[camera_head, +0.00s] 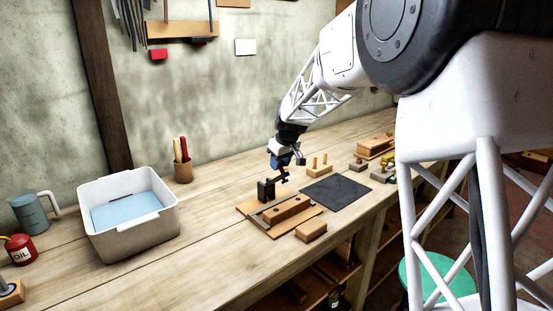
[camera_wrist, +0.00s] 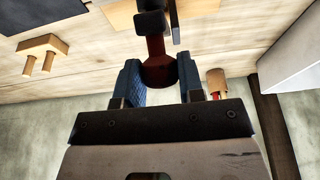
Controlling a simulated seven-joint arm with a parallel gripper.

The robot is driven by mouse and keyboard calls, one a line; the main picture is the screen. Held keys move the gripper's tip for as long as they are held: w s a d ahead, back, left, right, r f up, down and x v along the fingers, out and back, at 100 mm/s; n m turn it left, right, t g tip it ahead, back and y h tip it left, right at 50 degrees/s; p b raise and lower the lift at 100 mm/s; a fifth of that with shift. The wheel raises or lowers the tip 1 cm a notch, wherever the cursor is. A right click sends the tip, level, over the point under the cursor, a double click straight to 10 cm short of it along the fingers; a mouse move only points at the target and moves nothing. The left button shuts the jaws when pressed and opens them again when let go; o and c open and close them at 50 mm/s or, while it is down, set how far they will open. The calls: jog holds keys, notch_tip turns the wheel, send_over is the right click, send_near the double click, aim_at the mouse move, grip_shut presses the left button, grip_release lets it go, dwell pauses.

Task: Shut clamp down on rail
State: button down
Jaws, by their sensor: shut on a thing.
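A black toggle clamp (camera_head: 266,190) stands on a wooden baseboard (camera_head: 247,208). Beside it a wooden rail (camera_head: 287,208) with dark spots lies along the board. My gripper (camera_head: 283,167) is above the clamp, around the upper end of its lever. In the wrist view, the blue fingers of my gripper (camera_wrist: 160,84) are on either side of the clamp's red handle (camera_wrist: 159,68) and shut on it. The clamp's black metal parts (camera_wrist: 152,22) show beyond the handle. The lever looks raised; the clamp's contact with the rail cannot be made out.
A dark mat (camera_head: 336,191) lies right of the board, with a pegged block (camera_head: 319,163) behind it. A small wooden block (camera_head: 311,230) lies in front. A white tub (camera_head: 130,236) and a pencil cup (camera_head: 183,172) stand left. Bench between tub and board is clear.

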aim_at(288, 175)
jog(key=shift+s+d+f+t+y, duration=0.8)
jog(key=shift+s+d+f, duration=0.1)
jog(key=shift+f, duration=0.1)
jog(key=shift+s+d+f, duration=0.45)
jog(key=shift+d+f, duration=0.05)
jog(key=shift+f, duration=0.2)
jog(key=f, duration=0.1)
jog(key=s+d+f, duration=0.1)
jog(key=f, duration=0.1)
jog(key=shift+s+d+f, duration=0.15)
jog(key=shift+s, duration=0.1)
jog(key=shift+s+d+f, duration=0.15)
jog(key=shift+f, duration=0.35)
jog(key=shift+s+d+f, duration=0.1)
jog(key=shift+f, duration=0.5)
jog(key=c, duration=1)
grip_release()
jog(key=shift+o, duration=1.1)
jog(key=shift+r, duration=0.2)
jog(key=shift+r, duration=0.1)
